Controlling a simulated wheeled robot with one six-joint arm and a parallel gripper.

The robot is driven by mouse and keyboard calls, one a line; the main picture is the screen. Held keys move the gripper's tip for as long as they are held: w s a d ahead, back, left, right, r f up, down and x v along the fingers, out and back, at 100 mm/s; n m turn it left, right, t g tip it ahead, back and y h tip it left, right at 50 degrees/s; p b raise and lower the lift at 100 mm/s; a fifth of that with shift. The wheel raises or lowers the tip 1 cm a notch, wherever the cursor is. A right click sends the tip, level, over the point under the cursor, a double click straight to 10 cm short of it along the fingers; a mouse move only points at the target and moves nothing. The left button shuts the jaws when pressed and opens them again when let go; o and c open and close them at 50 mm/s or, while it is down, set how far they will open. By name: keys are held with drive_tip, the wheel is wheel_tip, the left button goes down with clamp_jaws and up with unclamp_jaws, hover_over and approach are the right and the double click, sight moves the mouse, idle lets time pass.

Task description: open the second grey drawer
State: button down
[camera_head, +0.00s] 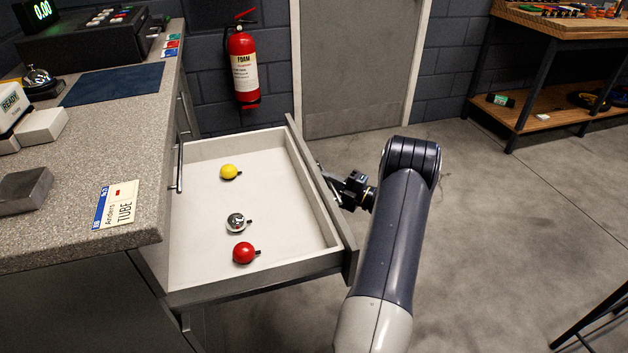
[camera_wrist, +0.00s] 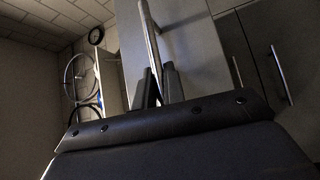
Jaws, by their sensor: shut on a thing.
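A grey drawer (camera_head: 290,205) is pulled far out of the bench in the head view. My gripper (camera_head: 332,183) is at the outer side of the drawer's front panel. In the wrist view its two fingers (camera_wrist: 158,84) are closed around the long bar handle (camera_wrist: 150,32). In the head view the front panel hides the handle, and it cannot be told which drawer in the stack this is.
The bench top (camera_head: 95,165) above the drawer holds a label card (camera_head: 116,205) and a metal block (camera_head: 24,190). A fire extinguisher (camera_head: 243,68) hangs on the wall behind. A wooden workbench (camera_head: 560,25) stands far right.

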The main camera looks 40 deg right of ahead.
drive_tip(key=shift+s+d+f, duration=0.1)
drive_tip(key=shift+s+d, duration=0.1)
drive_tip(key=shift+d, duration=0.45)
drive_tip(key=shift+s+d, duration=0.2)
drive_tip(key=shift+d, duration=0.4)
drive_tip(key=c, duration=1.5)
unclamp_jaws()
drive_tip(key=p+v, duration=0.1)
drive_tip(key=v, duration=0.9)
drive_tip(key=shift+s+d, duration=0.25)
drive_tip(key=shift+s, duration=0.05)
drive_tip(key=x, duration=1.1)
drive_tip(key=shift+a+b, duration=0.2)
drive_tip(key=shift+b, duration=0.2)
